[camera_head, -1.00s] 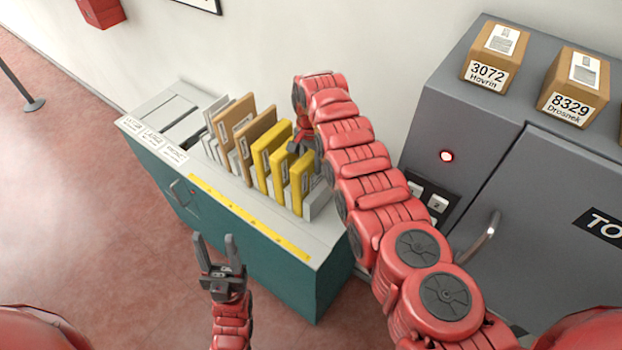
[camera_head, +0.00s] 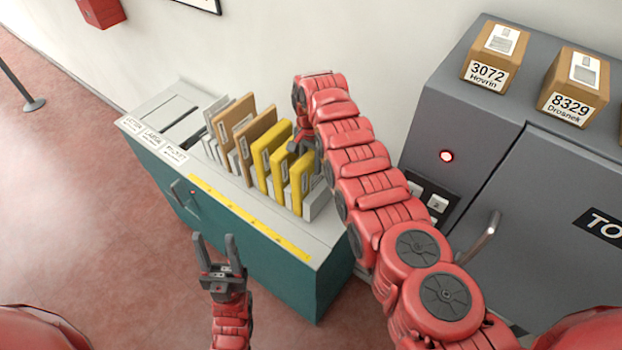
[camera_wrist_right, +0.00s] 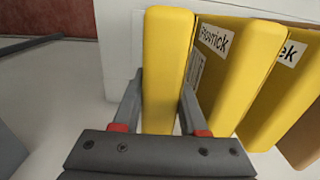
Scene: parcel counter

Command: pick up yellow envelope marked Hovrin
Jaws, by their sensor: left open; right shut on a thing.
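Several yellow envelopes stand upright in slots of a sorter on the counter. My right gripper (camera_head: 301,146) reaches down over them and is shut on the rightmost yellow envelope (camera_head: 305,180). In the right wrist view that yellow envelope (camera_wrist_right: 166,62) sits edge-on between the two fingers, still among the others. Its label does not show. The yellow envelope beside it (camera_wrist_right: 222,85) has a label that seems to read "...ovrick". A further yellow envelope (camera_wrist_right: 272,95) has a label ending in "ek". My left gripper (camera_head: 220,245) is open and empty, in front of the counter.
Brown envelopes (camera_head: 252,135) and grey ones stand left of the yellow ones. The counter (camera_head: 270,255) has a yellow strip along its front edge. A grey locker (camera_head: 430,120) at the right carries boxes, one marked 3072 Hovrin (camera_head: 489,72).

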